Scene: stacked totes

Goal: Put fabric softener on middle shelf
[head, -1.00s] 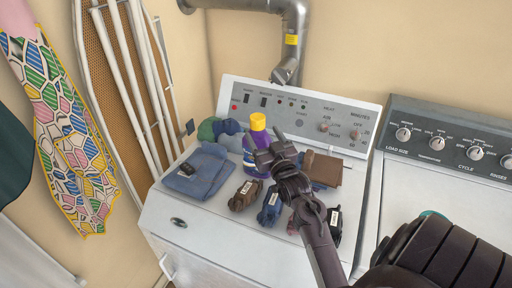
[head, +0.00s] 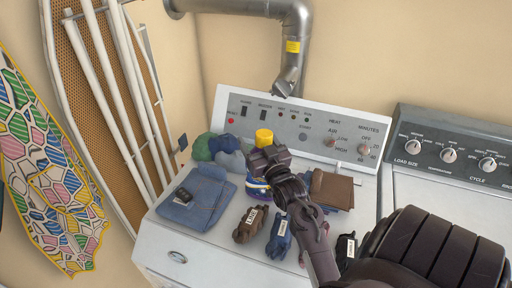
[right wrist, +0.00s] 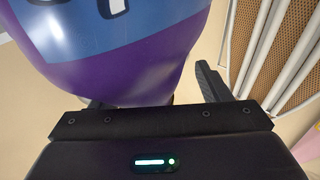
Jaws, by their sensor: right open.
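The fabric softener is a purple bottle with a yellow cap (head: 264,135), upright on the white dryer top. In the head view my right gripper (head: 265,162) is in front of it and covers most of its body. In the right wrist view the purple bottle (right wrist: 120,75) fills the upper left, very close to the gripper. One finger of my right gripper (right wrist: 165,92) shows right of the bottle; the other is mostly hidden by it. The gripper is open, with the bottle at its jaws; contact cannot be told. My left gripper and the middle shelf are not in view.
Around the bottle lie folded blue jeans (head: 196,202) with a dark item on top, rolled socks (head: 250,225), green and blue bundles (head: 225,148) and a brown folded cloth (head: 333,190). The dryer's control panel (head: 300,128) rises behind. A washer (head: 450,155) stands right.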

